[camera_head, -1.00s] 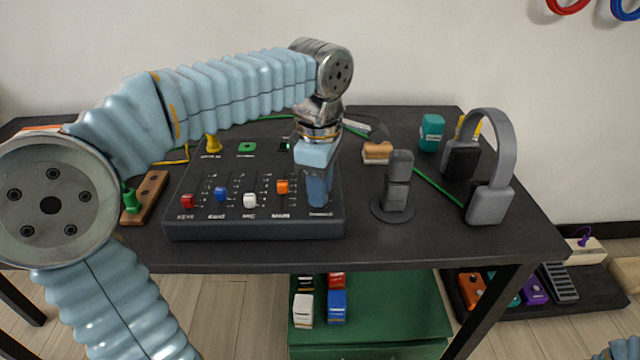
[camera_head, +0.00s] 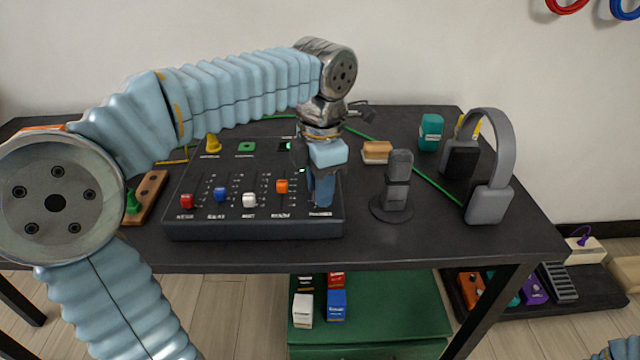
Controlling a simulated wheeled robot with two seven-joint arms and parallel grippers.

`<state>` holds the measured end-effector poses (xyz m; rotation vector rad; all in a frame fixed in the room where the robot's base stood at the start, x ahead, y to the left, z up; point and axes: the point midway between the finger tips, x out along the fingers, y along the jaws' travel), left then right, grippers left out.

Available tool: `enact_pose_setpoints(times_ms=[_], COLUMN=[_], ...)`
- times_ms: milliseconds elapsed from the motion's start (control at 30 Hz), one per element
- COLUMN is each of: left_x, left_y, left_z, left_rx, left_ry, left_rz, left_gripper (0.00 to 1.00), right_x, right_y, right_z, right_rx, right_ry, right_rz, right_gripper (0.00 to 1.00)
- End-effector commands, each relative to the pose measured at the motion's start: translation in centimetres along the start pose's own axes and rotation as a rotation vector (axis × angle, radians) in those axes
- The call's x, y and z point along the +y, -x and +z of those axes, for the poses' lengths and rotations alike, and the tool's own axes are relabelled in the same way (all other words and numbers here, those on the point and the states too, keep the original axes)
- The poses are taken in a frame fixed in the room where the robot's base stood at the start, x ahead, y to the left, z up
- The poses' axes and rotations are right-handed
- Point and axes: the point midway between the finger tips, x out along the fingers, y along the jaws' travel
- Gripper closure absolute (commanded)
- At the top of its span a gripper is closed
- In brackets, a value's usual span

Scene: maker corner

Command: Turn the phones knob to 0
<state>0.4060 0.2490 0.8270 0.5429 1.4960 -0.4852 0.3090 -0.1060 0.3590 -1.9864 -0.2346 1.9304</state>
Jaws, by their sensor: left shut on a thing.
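The mixer (camera_head: 252,228) is a dark panel on the black table. It has red, blue, white and orange sliders, a yellow knob (camera_head: 212,144) and a green button (camera_head: 246,148) at the back. My left gripper (camera_head: 320,200) points down at the panel's right end, just above the rightmost label, which is the phones position. It is shut on the phones knob, which its fingers hide. The knob's pointer and scale cannot be seen. Only a small bit of my right arm (camera_head: 620,348) shows at the bottom right corner; its gripper is out of view.
A microphone (camera_head: 398,180) on a round base stands close to the right of the gripper. A green cable (camera_head: 430,180) crosses the table.

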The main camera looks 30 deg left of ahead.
Motion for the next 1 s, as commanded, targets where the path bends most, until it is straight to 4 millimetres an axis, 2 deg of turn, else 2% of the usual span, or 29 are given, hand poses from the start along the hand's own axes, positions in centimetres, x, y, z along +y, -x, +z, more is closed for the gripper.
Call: enact_pose_setpoints(times_ms=[533, 567, 700, 733, 1000], left_x=[0.01, 0.01, 0.00, 0.00, 0.00], left_y=[-0.03, -0.03, -0.03, -0.02, 0.07], left_z=[-0.01, -0.01, 0.00, 0.00, 0.01], left_rx=[0.002, 0.002, 0.002, 0.002, 0.001], left_ry=[0.027, 0.027, 0.026, 0.026, 0.026], left_rz=[0.000, 0.000, 0.000, 0.000, 0.000], left_gripper=[1.00, 0.71, 0.50, 0.47, 0.47], right_x=[0.00, 0.00, 0.00, 0.00, 0.00], right_y=[0.00, 0.00, 0.00, 0.00, -0.01], right_z=[0.00, 0.00, 0.00, 0.00, 0.00], right_rx=[0.000, 0.000, 0.000, 0.000, 0.000], right_ry=[0.000, 0.000, 0.000, 0.000, 0.000], right_rz=[0.000, 0.000, 0.000, 0.000, 0.000], right_gripper=[0.21, 0.21, 0.21, 0.21, 0.21])
